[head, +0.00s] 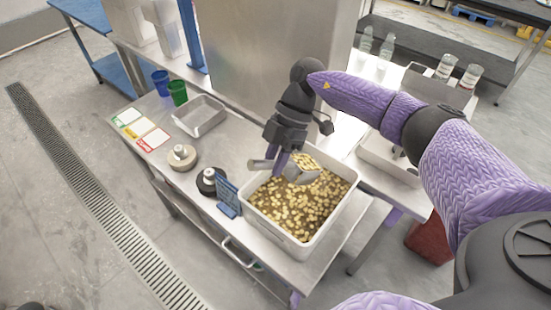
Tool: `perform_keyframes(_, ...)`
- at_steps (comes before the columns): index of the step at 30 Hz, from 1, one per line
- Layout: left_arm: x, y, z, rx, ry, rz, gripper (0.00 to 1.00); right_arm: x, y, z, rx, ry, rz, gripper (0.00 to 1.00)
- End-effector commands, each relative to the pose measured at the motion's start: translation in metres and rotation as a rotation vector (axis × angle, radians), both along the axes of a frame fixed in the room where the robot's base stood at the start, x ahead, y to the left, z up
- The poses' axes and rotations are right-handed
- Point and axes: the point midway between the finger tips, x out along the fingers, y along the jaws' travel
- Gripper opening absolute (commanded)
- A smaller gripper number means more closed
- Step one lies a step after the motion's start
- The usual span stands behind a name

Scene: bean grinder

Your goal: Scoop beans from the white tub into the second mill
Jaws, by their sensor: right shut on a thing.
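The white tub (258,218), filled with tan beans (302,212), stands on the steel bench. My right gripper (277,160) is above the tub's far left part, shut on a grey scoop (299,175). The scoop is low over the beans; whether it touches them I cannot tell. Beans show beside and behind it, and its load is unclear. Two round knobbed things that look like mills stand left of the tub: a beige one (183,158) and a black one (209,183). Which is the second mill is not clear. My left gripper is out of view.
A blue stand (228,197) sits between the black mill and the tub. An empty metal tray (200,117), a blue cup (161,83), a green cup (178,93) and coloured cards (149,138) are at the bench's far left. A steel panel (265,75) rises behind. Glass jars (446,67) stand further back.

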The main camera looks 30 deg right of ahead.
Motion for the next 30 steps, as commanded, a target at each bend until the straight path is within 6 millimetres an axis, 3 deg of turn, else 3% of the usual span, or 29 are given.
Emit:
perform_keyframes(8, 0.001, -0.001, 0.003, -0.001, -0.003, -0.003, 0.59, 0.0, 0.0, 0.001, -0.006, 0.0, 0.001, 0.0)
perform_keyframes(21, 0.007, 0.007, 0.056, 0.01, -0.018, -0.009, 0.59, 0.0, 0.001, 0.017, -0.231, -0.011, 0.002, 0.0)
perform_keyframes(30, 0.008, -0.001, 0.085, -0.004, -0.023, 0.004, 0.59, 0.0, 0.001, 0.023, -0.407, -0.017, 0.002, 0.0)
